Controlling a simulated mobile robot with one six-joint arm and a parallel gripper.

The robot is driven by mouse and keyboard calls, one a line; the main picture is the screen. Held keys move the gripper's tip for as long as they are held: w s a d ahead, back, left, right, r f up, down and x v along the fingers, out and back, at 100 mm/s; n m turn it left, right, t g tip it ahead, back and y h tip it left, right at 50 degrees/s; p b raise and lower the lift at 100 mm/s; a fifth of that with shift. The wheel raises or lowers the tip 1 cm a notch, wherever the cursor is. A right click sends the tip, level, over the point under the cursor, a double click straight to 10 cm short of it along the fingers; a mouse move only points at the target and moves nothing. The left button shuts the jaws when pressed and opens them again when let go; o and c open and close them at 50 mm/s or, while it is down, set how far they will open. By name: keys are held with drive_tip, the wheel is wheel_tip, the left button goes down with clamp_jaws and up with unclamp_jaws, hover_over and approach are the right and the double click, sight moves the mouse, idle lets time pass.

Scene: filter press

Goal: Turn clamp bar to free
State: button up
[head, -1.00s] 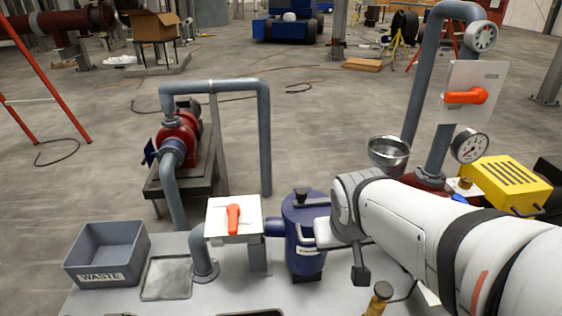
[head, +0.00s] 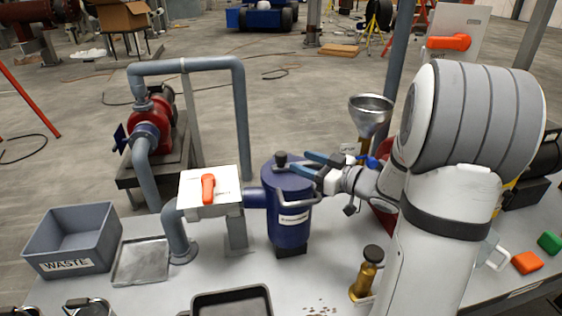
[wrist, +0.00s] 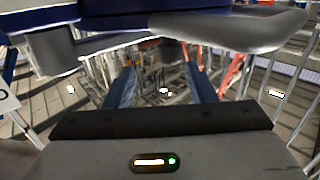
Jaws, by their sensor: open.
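The blue filter vessel (head: 290,222) stands upright on the bench. A black knob (head: 281,158) sits on top of its lid. A grey bent bar (head: 285,196) shows at the front of the lid; I cannot tell clearly whether it is the clamp bar. A grey rounded bar (wrist: 235,28) crosses the top of the wrist view, under a dark blue edge. My gripper (head: 298,161) is open, with its blue fingers beside the knob at lid height, reaching in from the right. In the wrist view the fingers (wrist: 160,82) are apart, with nothing seen held between them.
A white valve box (head: 222,186) with an orange handle stands left of the vessel. A grey waste bin (head: 75,240), a flat tray (head: 141,260) and a dark pan (head: 230,305) are on the bench. A steel funnel (head: 371,105) is behind my arm. A brass fitting (head: 368,272) stands in front.

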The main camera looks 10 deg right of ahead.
sight(286, 159)
drive_tip(key=shift+s+f+y, duration=0.25)
drive_tip(key=shift+s+y, duration=0.05)
drive_tip(key=shift+y, duration=0.1)
drive_tip(key=shift+a, duration=0.25)
drive_tip(key=x, duration=0.7)
drive_tip(key=shift+w+a, duration=0.1)
drive_tip(key=shift+a, duration=0.15)
drive_tip(key=shift+c, duration=0.5)
